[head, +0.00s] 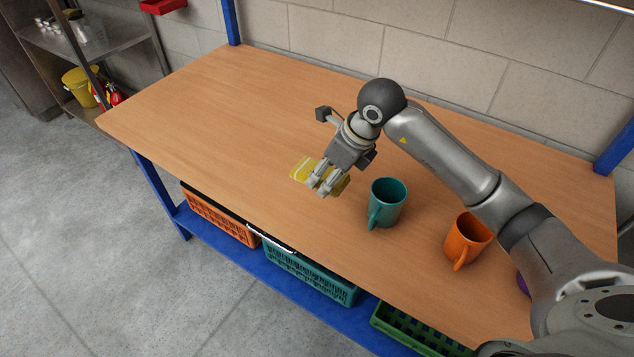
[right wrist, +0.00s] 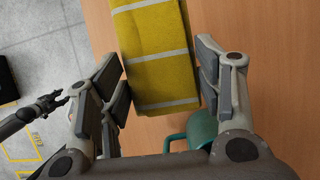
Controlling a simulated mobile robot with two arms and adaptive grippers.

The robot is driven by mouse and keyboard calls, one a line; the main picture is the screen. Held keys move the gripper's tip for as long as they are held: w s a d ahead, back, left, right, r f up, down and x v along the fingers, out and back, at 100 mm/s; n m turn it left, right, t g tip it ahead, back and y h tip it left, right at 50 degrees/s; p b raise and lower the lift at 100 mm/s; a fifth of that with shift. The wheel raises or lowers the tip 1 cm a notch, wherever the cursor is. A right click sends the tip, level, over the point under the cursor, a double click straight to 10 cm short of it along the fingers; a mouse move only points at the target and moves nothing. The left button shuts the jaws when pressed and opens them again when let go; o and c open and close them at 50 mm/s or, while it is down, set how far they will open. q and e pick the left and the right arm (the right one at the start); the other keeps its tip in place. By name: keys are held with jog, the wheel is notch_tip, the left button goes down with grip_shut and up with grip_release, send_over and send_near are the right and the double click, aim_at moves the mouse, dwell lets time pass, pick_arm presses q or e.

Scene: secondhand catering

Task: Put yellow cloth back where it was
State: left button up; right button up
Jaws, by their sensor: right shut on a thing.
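The yellow cloth (head: 302,168) with pale stripes is a folded, flat pad. My right gripper (head: 320,187) is shut on it, above the wooden table top (head: 210,110), left of the teal mug. In the right wrist view the cloth (right wrist: 158,45) lies between the two fingers and reaches out past them. I cannot tell whether its underside touches the table. My left gripper (right wrist: 52,103) shows small at the left of the right wrist view, over the floor. Its fingers look apart and empty. It is not in the head view.
A teal mug (head: 388,205) stands close to the right gripper. An orange mug (head: 466,240) and a partly hidden purple thing (head: 522,284) are under my right arm. Orange (head: 218,221), teal (head: 310,278) and green (head: 410,332) crates sit on the lower shelf. The table's left half is clear.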

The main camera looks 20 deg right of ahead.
send_over(313, 194)
jog(key=s, duration=0.1)
jog(key=f, duration=0.5)
jog(key=shift+s+d+f+p, duration=0.15)
jog(key=shift+d+f+p, duration=0.1)
jog(key=shift+d+p, duration=0.1)
notch_tip(313, 194, down, 3)
jog(key=shift+p, duration=0.5)
jog(key=shift+f, duration=0.1)
jog(key=o, duration=0.5)
jog(key=shift+f, duration=0.1)
jog(key=o, duration=0.5)
